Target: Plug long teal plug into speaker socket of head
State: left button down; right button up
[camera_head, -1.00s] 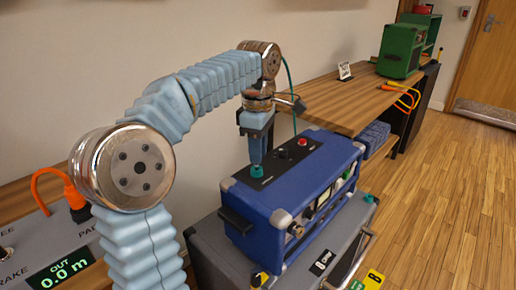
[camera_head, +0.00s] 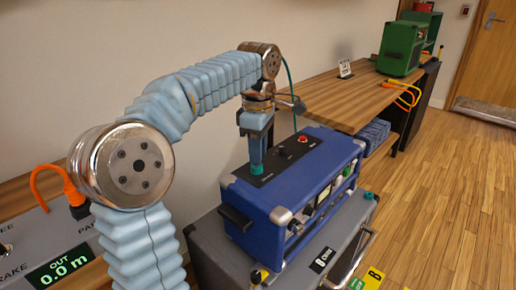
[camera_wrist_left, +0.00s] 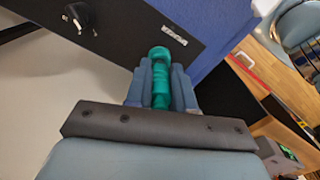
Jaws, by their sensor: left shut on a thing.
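My left gripper (camera_head: 256,163) points down over the black top panel of the blue head (camera_head: 292,190). Its fingers are shut on the teal plug (camera_head: 256,169), which shows at the fingertips. In the left wrist view the teal plug (camera_wrist_left: 160,75) lies between the two fingers (camera_wrist_left: 160,85). Its end overlaps the edge of the black panel (camera_wrist_left: 135,35); I cannot tell whether it touches the panel. The speaker socket cannot be made out clearly. My right gripper is not in view.
The blue head stands on a grey cabinet (camera_head: 212,250) with a teal fitting (camera_head: 369,196) at its right corner. A thin teal cable (camera_head: 291,80) hangs behind my gripper. A wooden shelf (camera_head: 345,105) holds a green amp (camera_head: 400,48). The floor at right is clear.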

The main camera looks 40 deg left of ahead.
pick_arm(q)
jog(key=shift+f, duration=0.55)
dwell(0.9)
jog(key=c, duration=0.9)
grip_release()
notch_tip(320, 180, up, 11)
jog(key=shift+r, duration=0.5)
